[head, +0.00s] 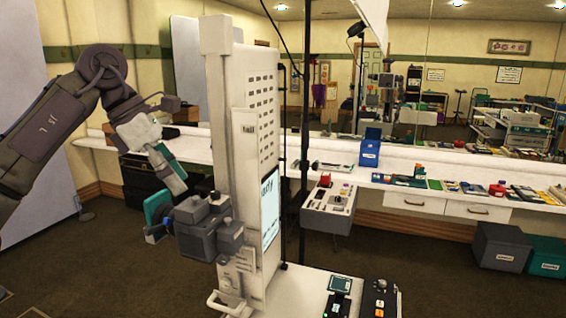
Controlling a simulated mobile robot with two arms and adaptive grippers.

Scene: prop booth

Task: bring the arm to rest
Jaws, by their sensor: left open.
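My left arm comes in from the left, bends at a high elbow and reaches down. My left gripper (174,146) hangs in the air left of a tall white column (216,100). It looks open, with nothing seen between its fingers, and a teal patch shows on the lower part. Just below and right of it is a dark blocky unit (208,232) with a teal plate, in front of the column. Whether the gripper touches this unit cannot be told. My right gripper is not in view.
A long white counter (440,169) runs along the back under a mirror, with a blue bin (370,150) and several small items on it. A grey console (326,212) stands right of the column. Dark and teal crates (502,246) sit at right. Open floor shows at lower left.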

